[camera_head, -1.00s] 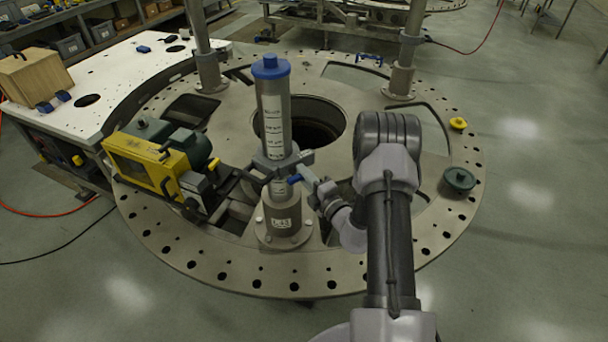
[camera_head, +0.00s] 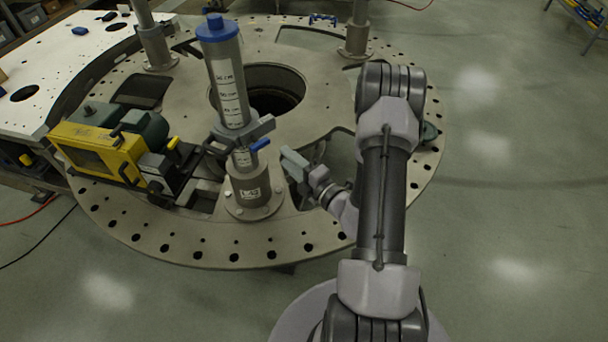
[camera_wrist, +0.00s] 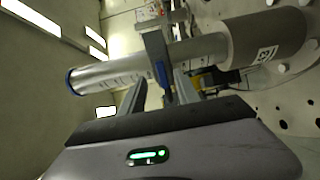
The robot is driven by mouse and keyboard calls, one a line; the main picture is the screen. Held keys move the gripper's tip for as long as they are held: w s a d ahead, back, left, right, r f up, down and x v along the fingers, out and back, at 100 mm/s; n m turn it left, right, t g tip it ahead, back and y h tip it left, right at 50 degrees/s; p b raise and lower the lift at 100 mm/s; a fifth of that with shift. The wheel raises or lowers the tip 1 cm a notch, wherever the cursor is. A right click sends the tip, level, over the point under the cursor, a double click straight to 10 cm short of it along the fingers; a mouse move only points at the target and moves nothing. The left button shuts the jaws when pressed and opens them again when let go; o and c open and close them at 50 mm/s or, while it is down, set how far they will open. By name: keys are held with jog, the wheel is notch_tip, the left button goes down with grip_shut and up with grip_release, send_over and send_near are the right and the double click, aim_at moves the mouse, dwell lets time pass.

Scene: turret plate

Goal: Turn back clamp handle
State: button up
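The clamp (camera_head: 240,133) is a grey bracket around the upright metal cylinder (camera_head: 225,85), which has a blue cap. Its blue clamp handle (camera_head: 260,145) sticks out on the right side of the cylinder. In the wrist view the blue handle (camera_wrist: 161,73) lies beyond my fingertips, in line with the space between them, and the clamp bracket (camera_wrist: 157,48) crosses the cylinder. My gripper (camera_head: 290,160) is just right of the handle, with a small gap. In the wrist view my gripper (camera_wrist: 158,82) has its two fingers apart with nothing held.
A yellow machine (camera_head: 100,150) sits left of the cylinder on the round turret plate (camera_head: 190,248). A large hole (camera_head: 275,100) is behind the cylinder. Posts stand at the back. Floor on the right is open.

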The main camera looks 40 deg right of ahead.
jog(key=s, duration=0.7)
jog(key=shift+s+d+b, duration=0.15)
jog(key=shift+d+b, duration=0.1)
jog(key=shift+b, duration=0.2)
